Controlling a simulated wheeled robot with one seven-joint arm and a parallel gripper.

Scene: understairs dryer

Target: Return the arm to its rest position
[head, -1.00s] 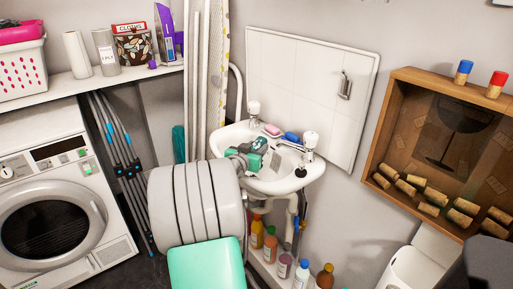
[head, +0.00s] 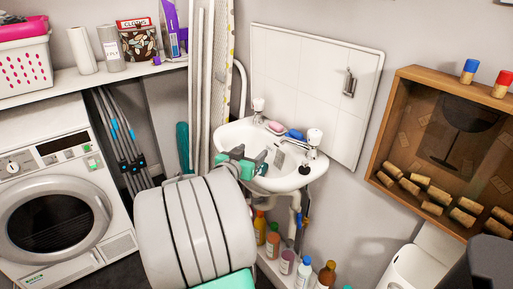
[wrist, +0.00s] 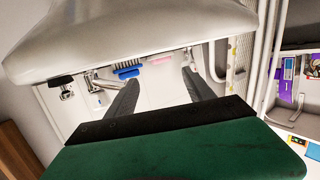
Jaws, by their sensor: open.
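My gripper (head: 248,160) is in front of the white sink (head: 312,172), overlapping its left front edge in the head view. In the wrist view, its two dark fingers (wrist: 160,78) stand apart with nothing between them. My grey and green arm links fill the lower middle of the head view. The sink also shows in the wrist view (wrist: 130,38), spanning the top. I cannot tell the exact gap between my gripper and the sink.
A pink soap (head: 275,126) and blue brush (head: 294,134) lie on the sink's back rim. Bottles (head: 272,245) stand below it. A wooden cork box (head: 400,135) hangs right.

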